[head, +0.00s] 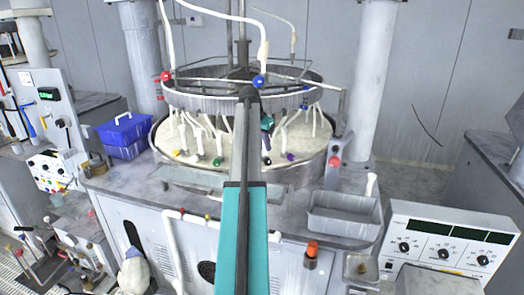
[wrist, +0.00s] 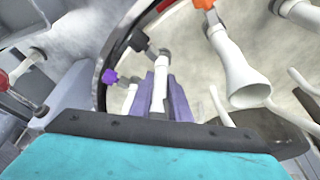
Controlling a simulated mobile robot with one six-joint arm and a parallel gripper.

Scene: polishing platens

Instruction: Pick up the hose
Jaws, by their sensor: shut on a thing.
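My gripper (wrist: 163,92) shows in the wrist view as two grey-purple fingers, one on each side of a short white hose (wrist: 159,88). The fingers are shut on this hose, which stands roughly upright with a dark fitting at its top. In the head view my teal and grey arm reaches up to the round polishing platen (head: 235,168), and its end covers much of the grip. Several similar white hoses with coloured knobs hang around the platen's ring; the held one cannot be told apart clearly there.
A wider white nozzle (wrist: 240,75) hangs to the right of the grip in the wrist view. The metal ring (head: 190,100) and its bars surround the area. A grey tray (head: 343,226), a blue bin (head: 125,136) and a control box (head: 440,248) stand around the platen.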

